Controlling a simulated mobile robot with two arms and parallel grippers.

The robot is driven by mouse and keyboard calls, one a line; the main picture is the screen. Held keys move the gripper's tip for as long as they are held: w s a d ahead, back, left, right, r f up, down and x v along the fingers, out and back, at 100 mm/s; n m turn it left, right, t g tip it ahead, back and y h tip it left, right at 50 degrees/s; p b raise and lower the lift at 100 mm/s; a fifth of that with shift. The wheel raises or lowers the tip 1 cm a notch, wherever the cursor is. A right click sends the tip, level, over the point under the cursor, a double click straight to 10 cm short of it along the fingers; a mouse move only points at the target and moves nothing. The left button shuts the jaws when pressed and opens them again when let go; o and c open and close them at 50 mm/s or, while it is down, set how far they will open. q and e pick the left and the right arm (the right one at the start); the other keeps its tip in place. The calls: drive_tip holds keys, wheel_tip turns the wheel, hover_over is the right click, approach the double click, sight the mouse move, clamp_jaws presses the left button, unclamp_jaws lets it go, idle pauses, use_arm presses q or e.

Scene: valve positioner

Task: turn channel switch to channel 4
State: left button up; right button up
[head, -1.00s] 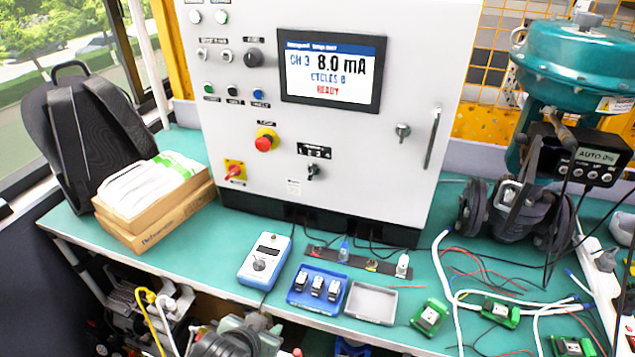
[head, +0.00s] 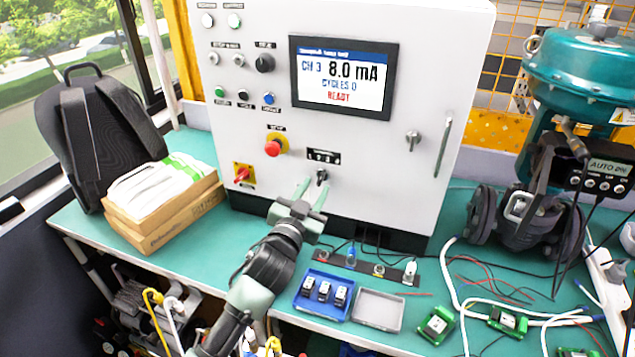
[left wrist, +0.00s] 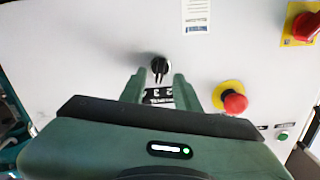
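The channel switch (head: 321,176) is a small black knob low on the front of the white cabinet (head: 400,175), under a numbered label (head: 324,156). The cabinet display (head: 343,77) reads CH 3, 8.0 mA, CYCLES 0, READY. My left gripper (head: 313,187) is open in front of the panel, its fingertips close to the knob. In the left wrist view the knob (left wrist: 160,66) lies in line with the gap between the open fingers (left wrist: 158,84), around their tips. I cannot tell whether they touch it. My right gripper is not in view.
A red emergency button (head: 276,145) and a red rotary switch (head: 243,174) sit left of the knob. A door handle (head: 442,148) is at the right. A blue tray (head: 323,313) and a grey tray (head: 377,325) lie on the bench below.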

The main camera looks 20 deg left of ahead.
sight(321, 178)
use_arm(q)
drive_tip(key=shift+w, duration=1.35)
drive_tip(key=shift+d, duration=0.1)
clamp_jaws()
